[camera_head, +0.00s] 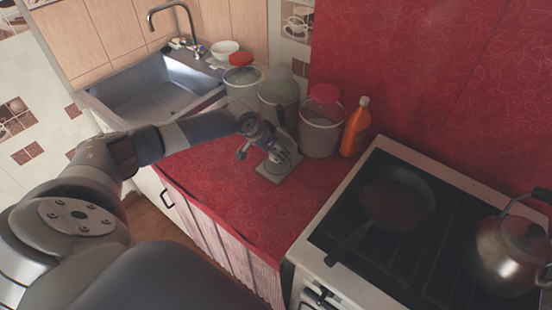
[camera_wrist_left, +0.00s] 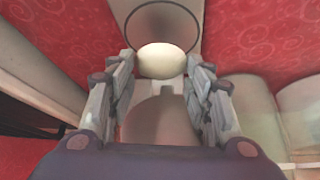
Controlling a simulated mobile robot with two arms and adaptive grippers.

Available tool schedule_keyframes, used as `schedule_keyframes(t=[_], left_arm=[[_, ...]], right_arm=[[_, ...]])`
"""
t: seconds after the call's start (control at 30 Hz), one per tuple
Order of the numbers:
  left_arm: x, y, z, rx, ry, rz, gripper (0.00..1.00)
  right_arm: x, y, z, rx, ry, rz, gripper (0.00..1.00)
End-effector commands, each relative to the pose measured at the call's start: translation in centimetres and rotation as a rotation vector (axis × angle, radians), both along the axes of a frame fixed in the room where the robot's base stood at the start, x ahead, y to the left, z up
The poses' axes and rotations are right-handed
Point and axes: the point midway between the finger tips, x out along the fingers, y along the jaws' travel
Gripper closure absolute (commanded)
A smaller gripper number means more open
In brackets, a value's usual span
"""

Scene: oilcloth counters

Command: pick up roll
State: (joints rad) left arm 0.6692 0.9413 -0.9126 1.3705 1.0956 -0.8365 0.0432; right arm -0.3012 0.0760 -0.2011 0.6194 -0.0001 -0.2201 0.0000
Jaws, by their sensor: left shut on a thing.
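The roll (camera_wrist_left: 161,60) is a small, pale cream, rounded thing in the left wrist view. It sits between the fingertips of my left gripper (camera_wrist_left: 159,74), which is shut on it. Behind it is a light grey-beige board (camera_wrist_left: 124,10) with a dark ring drawn on it. In the head view my left gripper (camera_head: 275,153) reaches down over the board (camera_head: 271,177), and the roll is hidden or too small to make out. I cannot tell whether the roll still touches the board. My right gripper is not in view.
Lidded jars (camera_head: 321,132) and an orange bottle (camera_head: 355,128) stand behind the gripper. The stove (camera_head: 330,215) with a pan (camera_head: 398,200) and a kettle (camera_head: 503,255) is on the right. A sink (camera_head: 150,95) is at left. The red counter (camera_head: 225,190) is clear in front.

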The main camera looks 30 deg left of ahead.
Motion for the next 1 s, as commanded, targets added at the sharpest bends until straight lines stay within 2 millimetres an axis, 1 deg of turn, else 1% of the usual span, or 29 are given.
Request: schedule_keyframes(t=[0.03, 0.37, 0.6, 0.8, 1.0], left_arm=[[-1.0, 0.2, -0.3, 0.003, 0.003, -0.001, 0.79], [-6.6, 0.6, 0.2, 0.004, 0.003, -0.002, 0.79], [-11.2, 0.9, 0.7, 0.005, 0.004, -0.002, 0.79], [-13.9, 1.1, 1.0, 0.005, 0.003, -0.002, 0.79], [-15.4, 1.2, 1.2, 0.003, 0.001, 0.000, 0.79]], right_arm=[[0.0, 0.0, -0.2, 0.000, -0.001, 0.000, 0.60], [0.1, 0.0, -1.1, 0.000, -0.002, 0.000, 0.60], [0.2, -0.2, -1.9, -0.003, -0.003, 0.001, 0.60], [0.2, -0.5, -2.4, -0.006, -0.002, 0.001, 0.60], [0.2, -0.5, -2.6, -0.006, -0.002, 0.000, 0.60]])
